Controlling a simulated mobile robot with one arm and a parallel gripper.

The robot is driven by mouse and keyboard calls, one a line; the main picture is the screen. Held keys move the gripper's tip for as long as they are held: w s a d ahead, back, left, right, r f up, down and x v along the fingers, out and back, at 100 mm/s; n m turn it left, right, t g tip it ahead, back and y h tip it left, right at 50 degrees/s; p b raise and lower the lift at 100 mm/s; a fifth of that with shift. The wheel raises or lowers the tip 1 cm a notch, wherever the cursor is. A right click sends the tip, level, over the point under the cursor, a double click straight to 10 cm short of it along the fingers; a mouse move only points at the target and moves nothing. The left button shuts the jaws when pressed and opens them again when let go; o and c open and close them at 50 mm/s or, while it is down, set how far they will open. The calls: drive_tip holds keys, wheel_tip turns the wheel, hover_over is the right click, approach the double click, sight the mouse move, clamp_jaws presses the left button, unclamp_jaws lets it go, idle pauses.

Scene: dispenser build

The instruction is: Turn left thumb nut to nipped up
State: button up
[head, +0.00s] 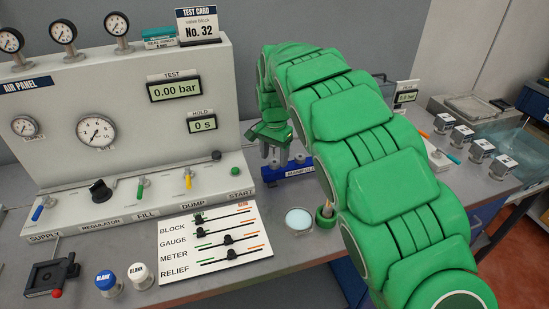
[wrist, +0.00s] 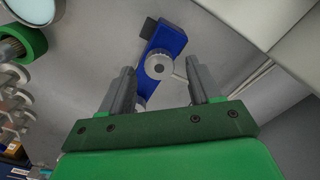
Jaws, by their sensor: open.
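The blue manifold block (head: 290,171) sits on the bench behind my arm, its right part hidden by the arm. In the wrist view, the blue block (wrist: 174,38) shows a round silver thumb nut (wrist: 158,65) with a knurled rim. A second silver part (wrist: 140,103) shows partly behind the left finger; I cannot tell if it is another nut. My gripper (head: 274,150) hangs by the left end of the block. In the wrist view, my gripper (wrist: 161,78) is open, its fingers apart on either side of the nut with gaps visible. I cannot tell the nut's tightness.
The air panel (head: 130,110) stands left of the block. A sheet with sliders (head: 205,243), a round clear dish (head: 299,220) and a green ring-shaped holder (head: 325,217) lie in front.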

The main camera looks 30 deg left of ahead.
sight(275, 161)
wheel_tip(275, 161, up, 6)
drive_tip(key=shift+r, duration=0.2)
idle(0.5)
